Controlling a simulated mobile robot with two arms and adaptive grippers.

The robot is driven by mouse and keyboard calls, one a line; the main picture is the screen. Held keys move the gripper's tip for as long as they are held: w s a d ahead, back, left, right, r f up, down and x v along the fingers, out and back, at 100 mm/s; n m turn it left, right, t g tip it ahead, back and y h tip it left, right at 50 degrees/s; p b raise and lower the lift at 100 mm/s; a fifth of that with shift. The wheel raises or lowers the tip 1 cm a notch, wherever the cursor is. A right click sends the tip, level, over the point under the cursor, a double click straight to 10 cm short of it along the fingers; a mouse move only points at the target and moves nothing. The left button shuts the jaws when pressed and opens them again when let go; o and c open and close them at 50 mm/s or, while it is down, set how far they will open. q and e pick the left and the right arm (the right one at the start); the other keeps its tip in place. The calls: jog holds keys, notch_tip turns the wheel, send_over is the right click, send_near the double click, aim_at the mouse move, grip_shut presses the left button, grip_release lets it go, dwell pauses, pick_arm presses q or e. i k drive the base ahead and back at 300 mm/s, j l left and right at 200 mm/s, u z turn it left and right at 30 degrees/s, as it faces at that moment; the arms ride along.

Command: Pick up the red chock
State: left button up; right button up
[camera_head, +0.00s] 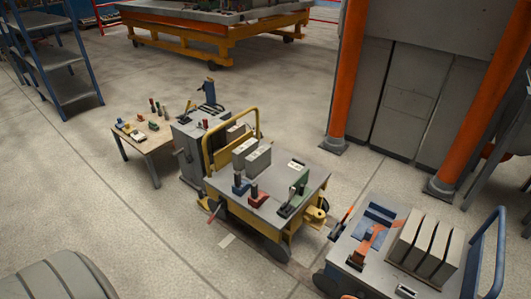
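A small red chock-like piece (257,199) with a dark upright part sits on the grey top of the yellow cart (304,180), near its front edge. A similar blue piece (240,185) stands just behind and left of it. A green piece (294,199) with a dark upright part stands to its right on the same top. Other small red items lie on the low table at left, too small to make out. Neither of my grippers shows in the head view.
Grey blocks (258,158) stand at the back of the cart top. A low table (158,138) and a grey cabinet (188,146) stand left. Another cart with grey slabs (427,246) stands at lower right. Open floor (140,235) lies at front left.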

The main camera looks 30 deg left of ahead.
aim_at(257, 198)
jog(key=u, duration=1.15)
